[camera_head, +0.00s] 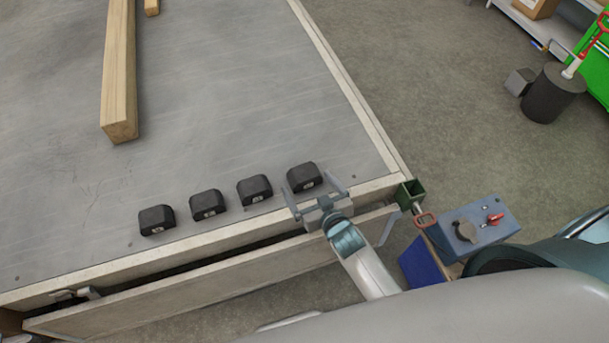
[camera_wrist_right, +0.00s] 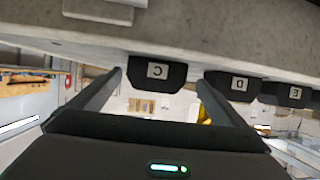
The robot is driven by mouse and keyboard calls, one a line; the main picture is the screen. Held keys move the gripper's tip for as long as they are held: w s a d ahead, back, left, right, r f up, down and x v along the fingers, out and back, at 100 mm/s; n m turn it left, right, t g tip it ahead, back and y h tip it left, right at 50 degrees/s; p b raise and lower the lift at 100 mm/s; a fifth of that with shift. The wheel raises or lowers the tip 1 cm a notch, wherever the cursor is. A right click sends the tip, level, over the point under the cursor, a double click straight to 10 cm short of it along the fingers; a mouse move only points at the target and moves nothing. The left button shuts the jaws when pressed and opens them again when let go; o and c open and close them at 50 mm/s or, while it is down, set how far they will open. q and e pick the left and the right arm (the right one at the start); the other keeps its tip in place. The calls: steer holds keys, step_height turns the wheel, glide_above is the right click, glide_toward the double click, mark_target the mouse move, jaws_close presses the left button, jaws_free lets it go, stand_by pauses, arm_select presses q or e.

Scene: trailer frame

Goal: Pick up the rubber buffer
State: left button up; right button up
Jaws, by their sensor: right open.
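Several black rubber buffers stand in a row along the near edge of the grey trailer bed in the head view. The rightmost rubber buffer (camera_head: 303,177) is by my right gripper (camera_head: 313,188). The others are the second from right (camera_head: 254,189), the third (camera_head: 207,204) and the leftmost (camera_head: 156,219). My right gripper is open, its fingers at either side of the rightmost buffer. Contact cannot be told. My left gripper is not in view.
The trailer bed (camera_head: 230,110) has a raised wooden edge and a hanging side board (camera_head: 200,285). A wooden beam (camera_head: 119,80) lies on the bed. A blue-grey box (camera_head: 475,227) stands off the near right corner. The middle of the bed is clear.

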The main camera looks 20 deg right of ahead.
mark_target(309, 182)
steer(key=x, duration=0.2)
steer(key=p+x, duration=0.1)
steer(key=shift+w+d+r, duration=0.1)
steer(key=shift+w+d, duration=0.15)
steer(key=shift+w, duration=0.1)
steer(key=shift+w+f, duration=0.3)
steer(key=shift+w, duration=0.25)
steer(key=c, duration=1.3)
